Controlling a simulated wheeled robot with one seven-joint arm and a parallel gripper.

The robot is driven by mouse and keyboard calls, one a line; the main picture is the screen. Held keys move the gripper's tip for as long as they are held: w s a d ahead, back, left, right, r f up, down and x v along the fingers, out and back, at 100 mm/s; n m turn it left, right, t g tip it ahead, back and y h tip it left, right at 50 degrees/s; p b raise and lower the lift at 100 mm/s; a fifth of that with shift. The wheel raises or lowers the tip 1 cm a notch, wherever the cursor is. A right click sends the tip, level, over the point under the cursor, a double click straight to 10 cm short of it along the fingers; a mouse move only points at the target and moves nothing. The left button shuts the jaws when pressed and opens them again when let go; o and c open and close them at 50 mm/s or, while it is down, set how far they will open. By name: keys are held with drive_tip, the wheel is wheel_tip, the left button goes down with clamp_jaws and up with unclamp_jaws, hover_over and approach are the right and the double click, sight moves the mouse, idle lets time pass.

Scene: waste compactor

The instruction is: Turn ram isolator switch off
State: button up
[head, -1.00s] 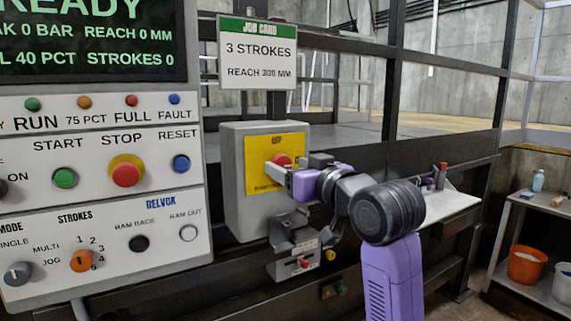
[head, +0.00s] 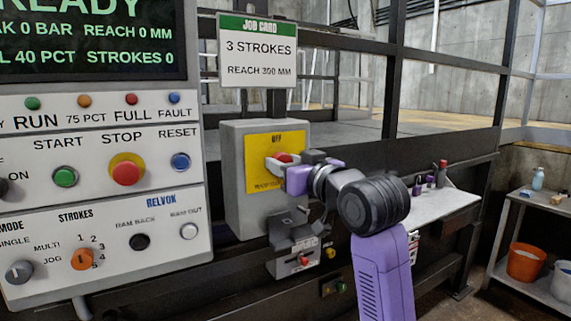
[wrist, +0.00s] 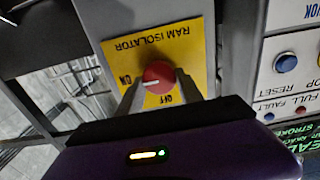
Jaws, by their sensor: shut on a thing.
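The ram isolator switch is a red round knob (wrist: 158,77) on a yellow plate (wrist: 118,52) marked RAM ISOLATOR, ON and OFF. The plate also shows in the head view (head: 258,165), on a grey box (head: 236,205), with OFF at its top. My gripper (wrist: 157,80) is shut on the knob, one finger on each side. In the wrist view the plate appears upside down. A small pale mark on the knob seems to face between ON and OFF, but it is too small to be sure. In the head view my gripper (head: 281,166) partly hides the knob and plate.
The control panel (head: 100,190) with its buttons stands close to the left. A job card (head: 258,50) hangs above the grey box. A shelf (head: 440,207) and black rails lie to the right.

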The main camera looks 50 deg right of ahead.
drive_tip(key=shift+n, duration=0.3)
drive_tip(key=shift+w+a+f+n+b, duration=0.15)
drive_tip(key=shift+n+b, duration=0.5)
drive_tip(key=shift+n, duration=3.65)
drive_tip(key=shift+s+a+f+n+b, duration=0.15)
drive_tip(key=shift+n+b, duration=0.5)
drive_tip(key=shift+n, duration=3.65)
drive_tip(key=shift+w, duration=0.1)
drive_tip(key=o, duration=1.3)
drive_tip(key=shift+o, duration=0.2)
drive_tip(key=shift+d, duration=0.1)
